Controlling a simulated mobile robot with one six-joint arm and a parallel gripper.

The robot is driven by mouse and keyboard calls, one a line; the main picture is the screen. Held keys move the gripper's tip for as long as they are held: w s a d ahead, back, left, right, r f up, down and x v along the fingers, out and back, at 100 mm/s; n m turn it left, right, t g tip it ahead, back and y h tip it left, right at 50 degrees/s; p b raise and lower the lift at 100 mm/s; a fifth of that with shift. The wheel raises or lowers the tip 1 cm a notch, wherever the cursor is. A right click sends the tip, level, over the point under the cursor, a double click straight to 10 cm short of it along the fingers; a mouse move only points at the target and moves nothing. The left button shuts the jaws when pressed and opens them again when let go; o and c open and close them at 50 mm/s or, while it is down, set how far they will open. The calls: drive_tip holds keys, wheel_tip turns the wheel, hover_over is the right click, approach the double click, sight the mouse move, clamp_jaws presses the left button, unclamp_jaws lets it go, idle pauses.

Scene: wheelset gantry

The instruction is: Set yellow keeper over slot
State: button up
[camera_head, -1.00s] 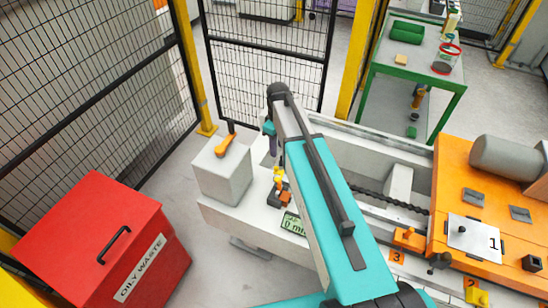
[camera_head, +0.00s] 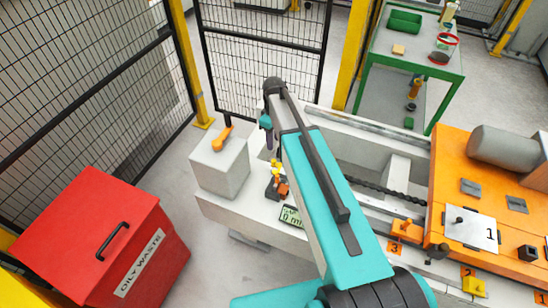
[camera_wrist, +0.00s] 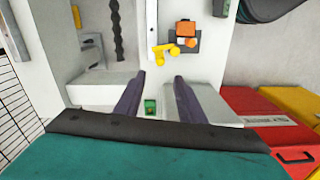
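A small yellow piece (camera_head: 277,168), which looks like the keeper, is at a dark block with an orange part (camera_head: 283,189) on the pale bench. In the wrist view the yellow piece (camera_wrist: 165,51) shows at the left edge of the dark block (camera_wrist: 186,47). I cannot make out whether it covers a slot. My gripper (camera_wrist: 155,82) is open in the wrist view, with both dark fingers apart and nothing held between them. The yellow piece is beyond the fingertips, apart from them. In the head view my arm hides part of the bench.
A green display (camera_head: 291,216) sits on the bench front. A pale box (camera_head: 219,165) bearing an orange tool stands left. A red oily waste bin (camera_head: 98,243) is at lower left. An orange machine (camera_head: 490,190) with numbered labels is right; a yellow block (camera_head: 474,286) is by label 2.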

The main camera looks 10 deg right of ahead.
sight(274, 160)
drive_tip(key=shift+f+p, duration=1.55)
drive_tip(key=shift+f, duration=4.35)
clamp_jaws()
